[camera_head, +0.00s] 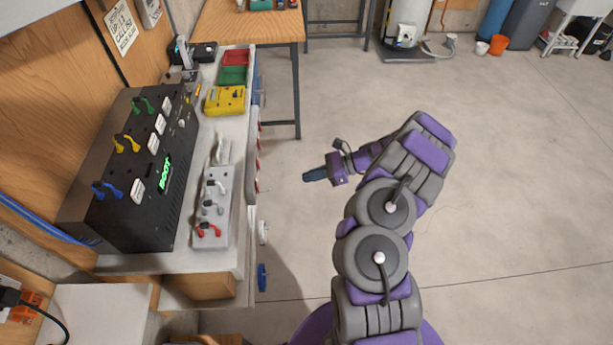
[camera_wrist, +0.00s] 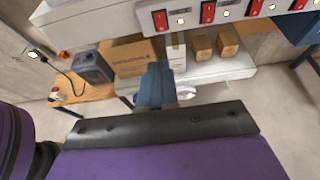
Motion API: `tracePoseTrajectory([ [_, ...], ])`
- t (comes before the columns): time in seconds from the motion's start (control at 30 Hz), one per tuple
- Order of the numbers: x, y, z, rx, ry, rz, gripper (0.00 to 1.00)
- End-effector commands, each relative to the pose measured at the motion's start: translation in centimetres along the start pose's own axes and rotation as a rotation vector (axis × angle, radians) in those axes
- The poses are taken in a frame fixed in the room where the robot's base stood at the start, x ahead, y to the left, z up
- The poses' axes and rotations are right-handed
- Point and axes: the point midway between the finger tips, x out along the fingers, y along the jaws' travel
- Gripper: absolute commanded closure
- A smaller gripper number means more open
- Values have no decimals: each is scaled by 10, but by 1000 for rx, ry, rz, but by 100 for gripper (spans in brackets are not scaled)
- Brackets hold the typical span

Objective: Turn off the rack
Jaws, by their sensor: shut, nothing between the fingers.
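The rack (camera_head: 150,215) is a black box on the bench at the left of the head view. Its green display (camera_head: 165,173) appears to read "BOOT". Blue, yellow and green cable plugs or handles sit on its top beside white labels. A white panel with several red rocker switches (camera_wrist: 207,12) runs along the top of the wrist view. In the head view the bench's front edge shows only slivers of red. My gripper (camera_head: 306,177) is shut and empty, in free air right of the bench. In the wrist view its fingers (camera_wrist: 155,82) sit below the switches, apart from them.
On the bench (camera_head: 236,140) lie a grey strip with plugs (camera_head: 214,205), a yellow box (camera_head: 225,101) and green and red trays. A blue knob (camera_head: 262,277) juts from the bench front. Cardboard boxes (camera_wrist: 127,57) stand on a lower shelf.

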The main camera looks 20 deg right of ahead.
Motion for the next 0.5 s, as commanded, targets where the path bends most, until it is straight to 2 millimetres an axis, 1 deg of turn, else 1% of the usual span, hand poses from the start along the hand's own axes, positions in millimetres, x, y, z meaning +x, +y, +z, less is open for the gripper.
tracePoseTrajectory([
  [0.17,1,-2,1,2,22,-1,100],
  [0.5,2,-8,-12,2,40,0,100],
])
